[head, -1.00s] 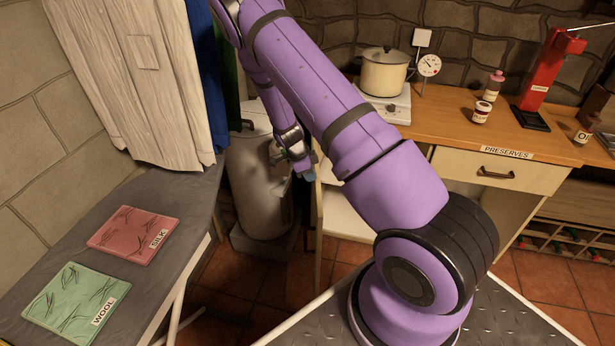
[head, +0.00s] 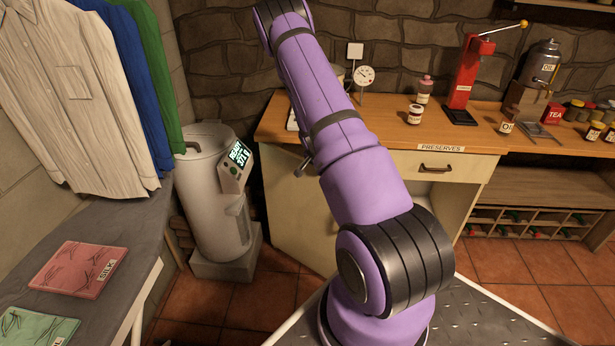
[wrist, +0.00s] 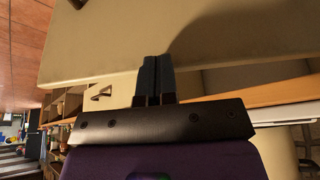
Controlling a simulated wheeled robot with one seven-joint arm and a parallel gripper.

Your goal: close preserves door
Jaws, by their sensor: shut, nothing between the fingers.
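The preserves cabinet carries a PRESERVES label (head: 441,148) above a drawer front under the wooden counter. In the wrist view the door (wrist: 215,25) fills the upper part as a broad cream panel, with a handle (wrist: 78,3) at the top edge. My gripper (wrist: 155,60) is shut and empty, its fingertips at the panel's face; whether they touch is unclear.
A grey cylindrical boiler (head: 212,205) with a lit display stands left of the cabinet. An ironing board (head: 135,265) with cloth packets is at the left, below hanging shirts (head: 75,90). The counter (head: 390,130) holds jars and a red press (head: 468,75). Tiled floor shows between.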

